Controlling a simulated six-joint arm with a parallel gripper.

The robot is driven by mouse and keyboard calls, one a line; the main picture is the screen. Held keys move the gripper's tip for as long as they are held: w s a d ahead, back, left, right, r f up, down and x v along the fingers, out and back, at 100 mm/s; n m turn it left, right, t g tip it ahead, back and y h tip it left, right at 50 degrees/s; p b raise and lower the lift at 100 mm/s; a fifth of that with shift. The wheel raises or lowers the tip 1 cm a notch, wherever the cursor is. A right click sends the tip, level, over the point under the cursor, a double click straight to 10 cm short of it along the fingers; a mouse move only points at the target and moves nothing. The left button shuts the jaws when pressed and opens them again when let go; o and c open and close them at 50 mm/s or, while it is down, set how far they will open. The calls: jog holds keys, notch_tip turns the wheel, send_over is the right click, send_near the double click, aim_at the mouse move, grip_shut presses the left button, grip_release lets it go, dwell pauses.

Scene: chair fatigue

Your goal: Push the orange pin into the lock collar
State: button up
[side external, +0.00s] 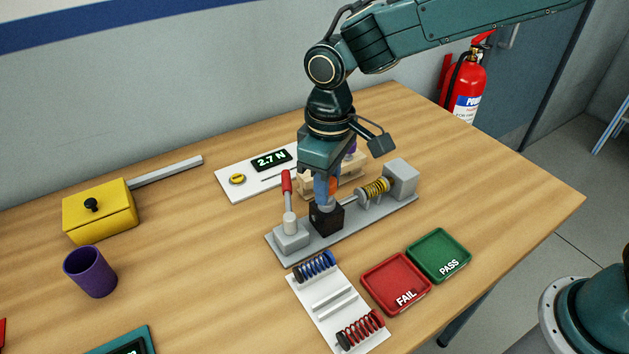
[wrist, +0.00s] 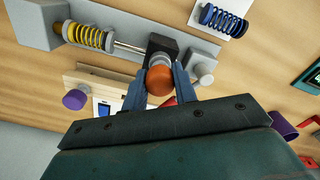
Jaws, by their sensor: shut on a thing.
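The orange pin (wrist: 159,81) shows its round orange head between the two fingers of my gripper (wrist: 158,84) in the wrist view. My gripper is shut on it. A grey part shows between the head and the black lock collar (wrist: 162,44). In the side view my gripper (side external: 326,190) points down just above the black collar (side external: 326,217), and only a sliver of the orange pin (side external: 334,184) shows. How deep the pin sits in the collar is hidden.
The collar stands on a grey rig base (side external: 385,212) with a yellow spring (side external: 376,188) on a rod and a red-handled lever (side external: 287,183) close by. Blue and red springs lie on a white rack (side external: 338,300). Red FAIL (side external: 397,283) and green PASS (side external: 439,255) trays lie in front.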

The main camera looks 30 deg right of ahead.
jog(key=shift+f, duration=0.15)
jog(key=o, duration=1)
notch_tip(320, 180, up, 14)
jog(key=shift+f, duration=0.1)
jog(key=shift+d, duration=0.1)
dwell(0.5)
